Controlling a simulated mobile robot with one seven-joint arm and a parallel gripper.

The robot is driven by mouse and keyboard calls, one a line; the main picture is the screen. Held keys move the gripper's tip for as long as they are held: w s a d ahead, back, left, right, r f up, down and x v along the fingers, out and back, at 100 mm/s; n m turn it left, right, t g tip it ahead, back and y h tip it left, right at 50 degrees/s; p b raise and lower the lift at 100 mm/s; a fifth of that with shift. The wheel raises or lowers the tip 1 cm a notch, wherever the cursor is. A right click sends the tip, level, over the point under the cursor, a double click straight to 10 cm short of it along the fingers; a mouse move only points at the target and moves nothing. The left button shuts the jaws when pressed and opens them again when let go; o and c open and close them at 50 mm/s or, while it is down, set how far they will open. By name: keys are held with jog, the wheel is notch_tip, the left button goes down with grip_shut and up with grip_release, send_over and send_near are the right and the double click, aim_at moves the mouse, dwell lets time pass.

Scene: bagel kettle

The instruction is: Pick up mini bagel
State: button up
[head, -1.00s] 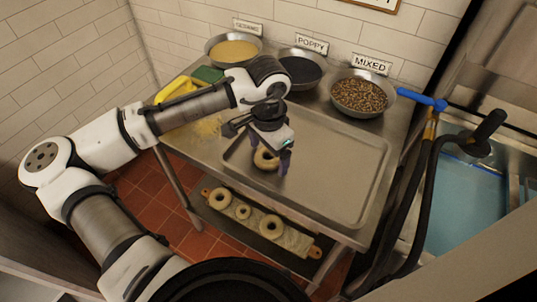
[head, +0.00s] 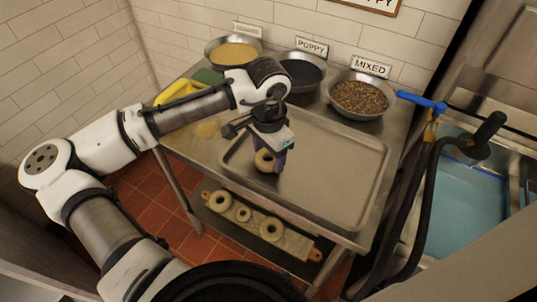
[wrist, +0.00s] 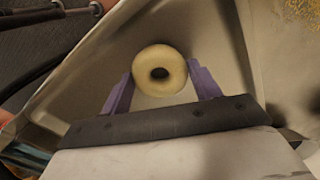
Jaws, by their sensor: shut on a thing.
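A pale ring-shaped bagel (head: 264,161) is at the left part of the metal tray (head: 340,165), under my gripper. My gripper (head: 270,165) points down and is shut on this bagel. In the wrist view the bagel (wrist: 160,71) sits between the two purple fingers (wrist: 160,88), one on each side, with its hole facing the camera. I cannot tell whether it touches the tray. On the lower shelf, a wooden board (head: 293,243) bears a small bagel (head: 243,213) between two larger bagels, one left (head: 220,202) and one right (head: 271,229).
Bowls of yellow seeds (head: 234,50), dark poppy (head: 301,72) and mixed seeds (head: 359,97) stand along the back wall. Yellow objects (head: 180,92) lie at the back left. A sink (head: 465,190) with a black hose is at the right. The tray's right part is clear.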

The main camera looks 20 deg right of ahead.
notch_tip(320, 180, up, 20)
jog(key=b, duration=0.1)
jog(key=shift+f, duration=0.2)
